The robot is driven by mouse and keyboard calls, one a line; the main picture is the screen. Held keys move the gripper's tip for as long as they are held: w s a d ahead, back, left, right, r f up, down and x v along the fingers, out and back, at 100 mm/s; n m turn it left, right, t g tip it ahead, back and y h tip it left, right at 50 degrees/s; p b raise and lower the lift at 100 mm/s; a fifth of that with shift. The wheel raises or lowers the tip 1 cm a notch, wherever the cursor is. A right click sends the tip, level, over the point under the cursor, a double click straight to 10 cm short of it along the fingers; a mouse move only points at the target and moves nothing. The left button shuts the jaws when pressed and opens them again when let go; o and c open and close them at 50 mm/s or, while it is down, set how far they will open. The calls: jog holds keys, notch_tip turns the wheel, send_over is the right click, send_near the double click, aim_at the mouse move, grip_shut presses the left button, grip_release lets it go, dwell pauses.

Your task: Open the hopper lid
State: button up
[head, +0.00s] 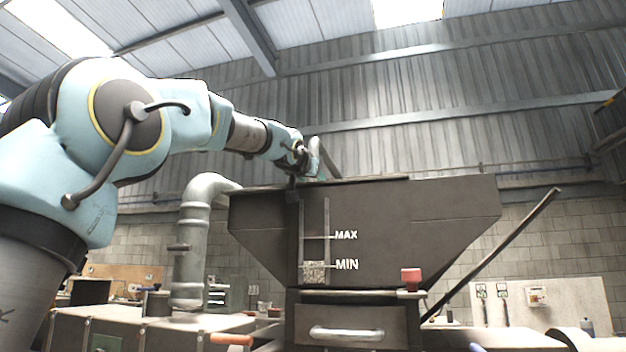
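The hopper (420,225) is a dark, funnel-shaped metal bin with MAX and MIN marks beside a level window on its front. Its lid shows only as a thin dark edge (375,179) along the top, seen from below, and it looks flat. The lid's upper face and any handle are hidden. My arm reaches in from the left.
A grey pipe (190,245) rises left of the hopper. A long bar (495,250) slants up at its right. A red knob (411,278) and a drawer with a light handle (346,334) are below. A cluttered bench stands at the left. The space above the hopper's right half is clear.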

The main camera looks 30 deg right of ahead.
jog(key=shift+c, duration=0.3)
grip_shut()
dwell(1.0)
